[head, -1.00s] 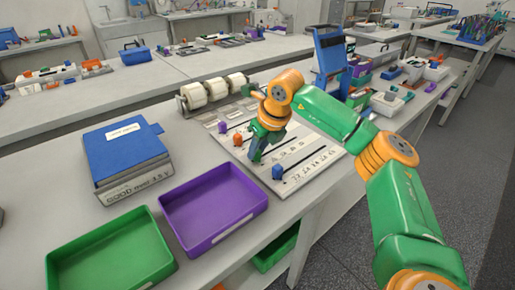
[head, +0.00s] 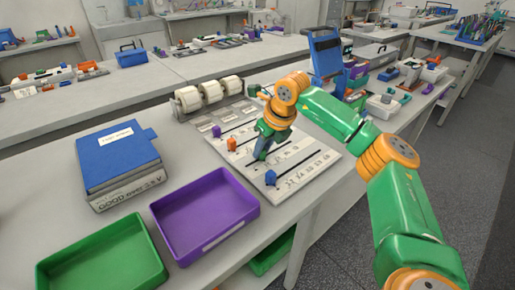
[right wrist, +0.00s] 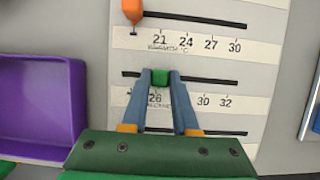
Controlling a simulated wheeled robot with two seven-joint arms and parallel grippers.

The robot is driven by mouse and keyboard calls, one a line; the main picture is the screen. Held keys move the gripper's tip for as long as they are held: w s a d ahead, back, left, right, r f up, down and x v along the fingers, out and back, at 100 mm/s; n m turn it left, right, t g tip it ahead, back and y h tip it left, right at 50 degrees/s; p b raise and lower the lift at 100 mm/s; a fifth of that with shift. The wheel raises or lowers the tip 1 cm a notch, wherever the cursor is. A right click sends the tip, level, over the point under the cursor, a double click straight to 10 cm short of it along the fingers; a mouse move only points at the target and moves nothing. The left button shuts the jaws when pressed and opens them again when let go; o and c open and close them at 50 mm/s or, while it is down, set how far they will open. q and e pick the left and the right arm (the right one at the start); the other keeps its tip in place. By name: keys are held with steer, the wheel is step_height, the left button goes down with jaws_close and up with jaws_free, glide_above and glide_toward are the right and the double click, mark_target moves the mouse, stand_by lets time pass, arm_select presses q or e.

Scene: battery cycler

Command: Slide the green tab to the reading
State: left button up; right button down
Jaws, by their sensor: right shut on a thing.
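The green tab (right wrist: 160,77) sits on a black slot of the pale scale board (right wrist: 200,60) in the right wrist view. It is just above the printed 26, toward the slot's left part; 30 and 32 are printed farther right. My right gripper (right wrist: 160,80) is shut on the green tab, one finger on each side. In the head view my right gripper (head: 263,154) is low over the board, and the tab is too small to tell there. No reading is legible to me. My left gripper is not in view.
An orange tab (head: 231,144), a purple tab (head: 217,131) and a blue tab (head: 270,178) sit on other slots of the board. A purple tray (head: 205,215), a green tray (head: 100,258) and a blue-topped box (head: 118,155) stand to the left. White rolls (head: 210,91) stand behind.

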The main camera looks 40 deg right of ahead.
mark_target(268, 165)
steer(key=shift+d, duration=0.2)
steer(key=c, duration=0.7)
jaws_free()
steer(key=shift+a, duration=0.5)
steer(key=shift+d, duration=0.15)
steer(key=shift+r, duration=0.25)
steer(key=v, duration=0.6)
steer(key=shift+s+r, duration=0.25)
